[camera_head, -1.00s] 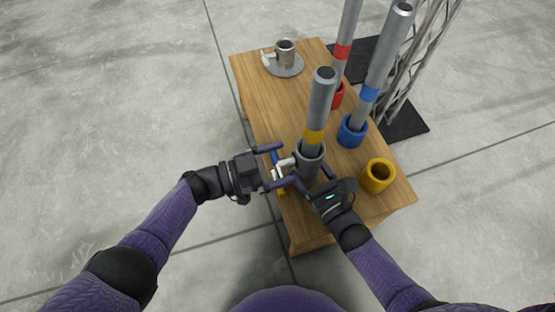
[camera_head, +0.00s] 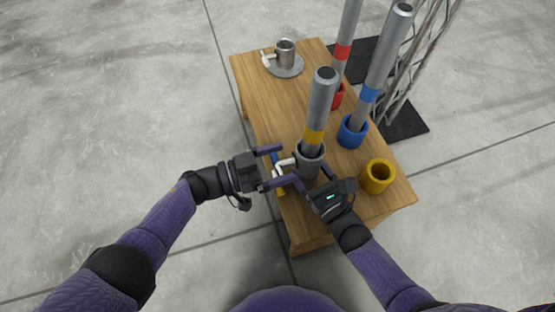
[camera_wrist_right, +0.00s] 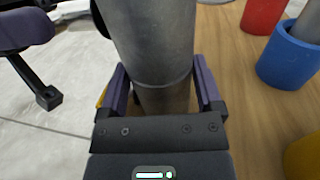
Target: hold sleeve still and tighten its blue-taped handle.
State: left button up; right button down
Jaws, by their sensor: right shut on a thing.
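The grey sleeve (camera_head: 308,163) stands upright near the table's left edge, with a yellow-banded pole (camera_head: 320,108) in it. Its handle (camera_head: 285,162) is pale, and a bit of blue tape (camera_head: 275,158) shows at its outer end. My right gripper (camera_head: 313,178) is shut around the sleeve; in the right wrist view the sleeve (camera_wrist_right: 160,104) fills the space between its fingers (camera_wrist_right: 162,88). My left gripper (camera_head: 288,164) is open at the handle, one finger on either side of it. I cannot tell whether those fingers touch the handle.
A blue sleeve (camera_head: 352,132) and a red sleeve (camera_head: 337,96) hold banded poles behind. An empty yellow sleeve (camera_head: 378,176) stands at right. A metal cup-like fitting on a round base (camera_head: 285,66) is at the far end of the wooden table (camera_head: 262,95). A lattice truss (camera_head: 408,70) stands beyond.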

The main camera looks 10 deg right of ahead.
pick_arm(q)
jog(key=s+a, duration=0.1)
jog(key=a, duration=1.1)
jog(key=shift+s, duration=0.2)
pick_arm(e)
grip_release()
